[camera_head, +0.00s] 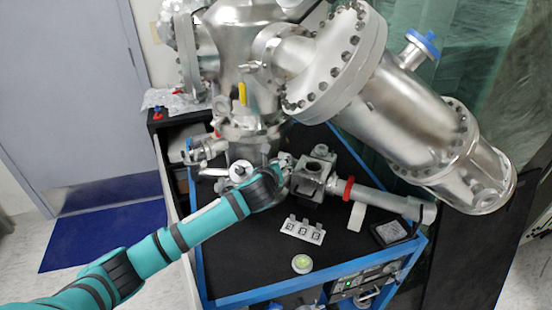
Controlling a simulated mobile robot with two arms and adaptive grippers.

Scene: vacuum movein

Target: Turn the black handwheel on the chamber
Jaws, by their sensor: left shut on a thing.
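The steel chamber (247,75) stands at the back of a black-topped cart, with flanged ports and pipes around it. My left arm comes in from the lower left, and its gripper (284,168) is at the low fittings in front of the chamber, beside a square metal valve block (316,171). The gripper is shut on a small part there, which appears to be the black handwheel. The wheel is mostly hidden by the fingers, so its shape and angle cannot be made out. My right gripper is out of view.
A large flanged steel cylinder (403,108) slants across the upper right. A pipe with a red clamp (348,189) runs right from the valve block. A white labelled piece (303,230) and a round greenish item (302,264) lie on the cart top (245,270).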

